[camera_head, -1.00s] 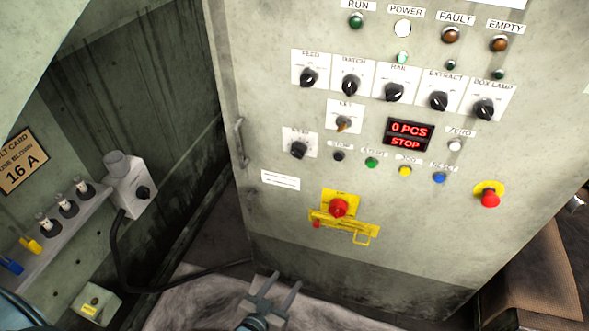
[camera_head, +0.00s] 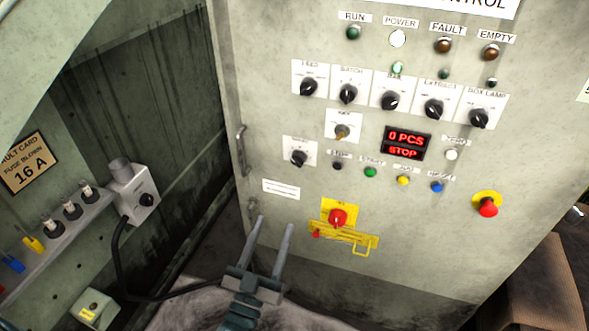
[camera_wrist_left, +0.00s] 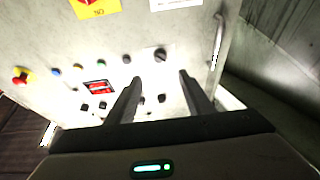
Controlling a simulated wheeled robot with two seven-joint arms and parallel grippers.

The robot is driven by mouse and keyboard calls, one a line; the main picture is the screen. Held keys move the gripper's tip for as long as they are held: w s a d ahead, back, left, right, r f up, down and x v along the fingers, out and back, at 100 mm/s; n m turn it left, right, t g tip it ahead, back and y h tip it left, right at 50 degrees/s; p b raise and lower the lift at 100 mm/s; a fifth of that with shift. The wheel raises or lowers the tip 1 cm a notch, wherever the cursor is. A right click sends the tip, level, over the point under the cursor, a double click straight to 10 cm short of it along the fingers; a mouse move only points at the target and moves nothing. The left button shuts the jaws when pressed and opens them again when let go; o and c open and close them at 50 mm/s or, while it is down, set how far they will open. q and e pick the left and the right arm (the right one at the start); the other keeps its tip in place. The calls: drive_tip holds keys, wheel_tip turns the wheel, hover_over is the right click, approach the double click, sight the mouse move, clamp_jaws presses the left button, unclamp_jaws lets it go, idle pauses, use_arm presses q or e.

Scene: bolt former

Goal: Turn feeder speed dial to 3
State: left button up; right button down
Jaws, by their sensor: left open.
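A black dial (camera_head: 298,158) on a white plate sits at the lower left of the grey control panel; its label is too blurred to read surely. Another black knob (camera_head: 308,87), labelled FEED, is at the left of the row above. My left gripper (camera_head: 275,222) is open and empty, its two fingers pointing up below the lower dial and apart from it. In the left wrist view the panel is upside down, and the lower dial (camera_wrist_left: 160,55) shows just beyond the gap between the fingers (camera_wrist_left: 160,76). My right gripper is not in view.
A yellow lockout bracket with a red knob (camera_head: 338,217) is right of my left gripper. A vertical handle (camera_head: 242,150) lies along the panel's left edge. Small buttons, a red display (camera_head: 404,145) and a red emergency button (camera_head: 488,206) are to the right.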

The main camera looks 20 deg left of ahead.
sight(297, 164)
use_arm(q)
drive_tip(key=p+x, duration=0.3)
drive_tip(key=x, duration=1.4)
drive_tip(key=shift+f, duration=0.15)
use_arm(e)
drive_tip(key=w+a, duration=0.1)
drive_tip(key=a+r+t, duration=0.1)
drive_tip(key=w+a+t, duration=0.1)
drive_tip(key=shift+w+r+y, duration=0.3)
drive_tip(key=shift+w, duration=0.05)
use_arm(q)
drive_tip(key=c, duration=1)
